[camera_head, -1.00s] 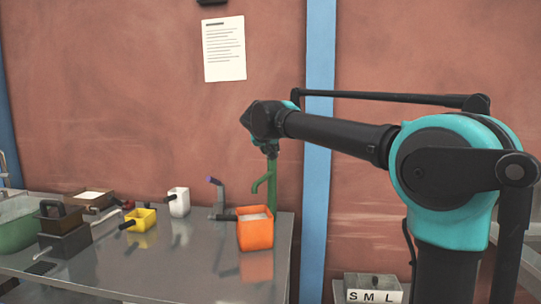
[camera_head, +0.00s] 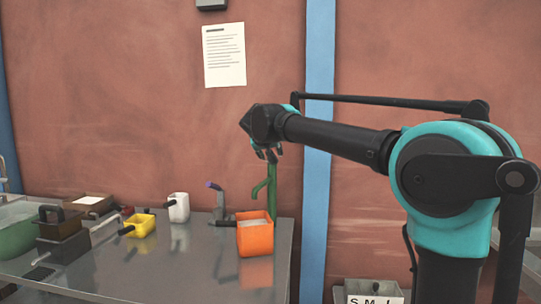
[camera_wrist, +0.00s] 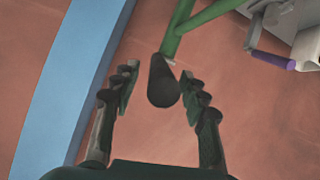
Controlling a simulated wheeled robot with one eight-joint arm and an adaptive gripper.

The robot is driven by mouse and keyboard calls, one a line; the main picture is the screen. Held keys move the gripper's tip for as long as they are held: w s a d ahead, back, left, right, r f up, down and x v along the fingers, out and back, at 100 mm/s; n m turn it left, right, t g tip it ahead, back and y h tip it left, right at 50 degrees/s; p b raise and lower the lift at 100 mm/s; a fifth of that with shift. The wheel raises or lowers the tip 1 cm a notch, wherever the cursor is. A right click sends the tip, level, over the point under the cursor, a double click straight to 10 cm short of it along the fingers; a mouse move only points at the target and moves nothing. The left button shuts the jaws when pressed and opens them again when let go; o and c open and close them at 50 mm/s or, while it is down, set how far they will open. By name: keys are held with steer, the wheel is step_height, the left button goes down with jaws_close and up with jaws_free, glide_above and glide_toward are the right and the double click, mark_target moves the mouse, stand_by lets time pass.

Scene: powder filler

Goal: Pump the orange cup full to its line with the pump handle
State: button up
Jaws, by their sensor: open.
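The orange cup (camera_head: 255,238) stands upright near the right end of the metal counter, below the green pump (camera_head: 271,190) and its spout. A pale fill shows inside the cup, but I cannot read its level or see a line. My gripper (camera_head: 266,155) is at the top of the pump. In the wrist view my gripper (camera_wrist: 157,98) is open, with a finger on each side of the dark pump handle (camera_wrist: 163,82). The handle appears apart from both fingers. The green pump post also shows in the wrist view (camera_wrist: 190,20).
A purple-tipped grey fixture (camera_head: 218,203) stands left of the cup. A blue post (camera_head: 319,180) rises right of the counter (camera_head: 190,265).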

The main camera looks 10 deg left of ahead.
steer(key=v, duration=1.1)
steer(key=shift+s+r, duration=0.2)
steer(key=shift+s, duration=0.05)
steer(key=s+d+f+m+g+h, duration=0.1)
steer(key=s+d+f+g, duration=0.15)
steer(key=d+f, duration=0.95)
steer(key=s+d+f+g, duration=0.25)
steer(key=d+f, duration=0.65)
steer(key=f, duration=0.8)
steer(key=s+d+f+g+y, duration=0.1)
steer(key=s+d+f, duration=0.3)
steer(key=s+f, duration=0.7)
steer(key=s+d+f+g, duration=0.1)
steer(key=s+d+f, duration=0.3)
steer(key=s+f, duration=0.6)
steer(key=shift+s+d+f+m+g+y, duration=0.3)
steer(key=shift+s+d+f+y, duration=0.1)
steer(key=shift+f, duration=0.4)
